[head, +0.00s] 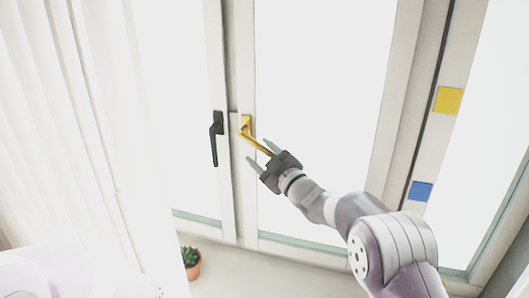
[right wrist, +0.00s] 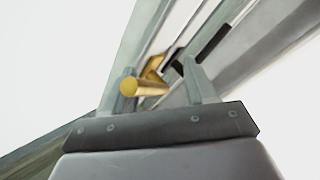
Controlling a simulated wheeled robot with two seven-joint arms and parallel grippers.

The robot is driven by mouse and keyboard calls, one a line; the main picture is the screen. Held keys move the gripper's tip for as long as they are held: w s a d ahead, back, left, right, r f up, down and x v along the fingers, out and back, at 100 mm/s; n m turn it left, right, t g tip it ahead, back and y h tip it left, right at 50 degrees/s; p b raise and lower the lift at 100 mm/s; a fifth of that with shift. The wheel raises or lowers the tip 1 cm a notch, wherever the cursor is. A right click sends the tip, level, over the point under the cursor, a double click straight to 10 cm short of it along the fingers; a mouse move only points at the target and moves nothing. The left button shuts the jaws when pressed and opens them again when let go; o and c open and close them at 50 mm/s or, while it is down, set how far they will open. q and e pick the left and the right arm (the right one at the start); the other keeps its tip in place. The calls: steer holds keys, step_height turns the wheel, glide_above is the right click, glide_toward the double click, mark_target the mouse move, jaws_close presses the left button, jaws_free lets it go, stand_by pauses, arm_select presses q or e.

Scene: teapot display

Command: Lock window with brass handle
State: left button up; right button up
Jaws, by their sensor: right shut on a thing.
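The brass handle (head: 257,143) is mounted on the white frame of the middle window. Its lever slopes down to the right from its base, neither upright nor level. My right gripper (head: 259,152) reaches in from the lower right and is shut on the lever near its free end. In the right wrist view the round brass lever (right wrist: 143,88) lies across the fingers, with its end by the left finger. The window (head: 320,120) looks closed against the frame. My left gripper is out of view.
A dark handle (head: 216,140) hangs down on the window just left. A potted cactus (head: 191,262) stands on the sill below. White curtains (head: 60,130) hang at the left. Yellow (head: 448,100) and blue (head: 421,191) squares are on the right frame.

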steer(key=shift+f, duration=0.3)
steer(key=r+b+v, duration=0.2)
steer(key=b+v, duration=0.2)
steer(key=v, duration=1)
steer(key=shift+s+r, duration=0.15)
steer(key=shift+r, duration=0.05)
steer(key=shift+d, duration=0.15)
stand_by(0.5)
